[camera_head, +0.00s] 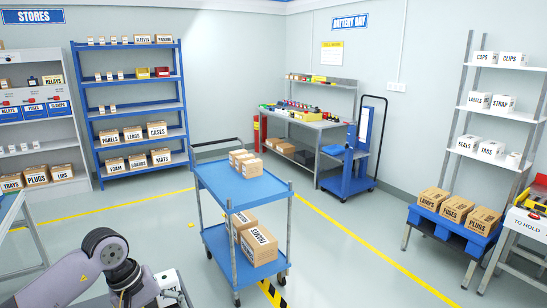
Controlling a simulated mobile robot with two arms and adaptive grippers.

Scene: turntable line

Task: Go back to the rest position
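The task names no object. Part of my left arm, with grey-mauve links and a dark joint, shows at the bottom left of the head view. No fingers of my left gripper can be made out there. My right arm and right gripper are out of view. A blue two-shelf trolley (243,187) stands on the floor in front of me. Small cartons (245,163) sit on its top shelf and larger cartons (257,247) on its lower shelf.
A blue shelf rack (130,103) and a grey rack (45,120) stand at the back left. A workbench (300,127) and blue lift cart (350,180) stand behind the trolley. A blue pallet stand (450,228) is at right. Floor around the trolley is mostly clear.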

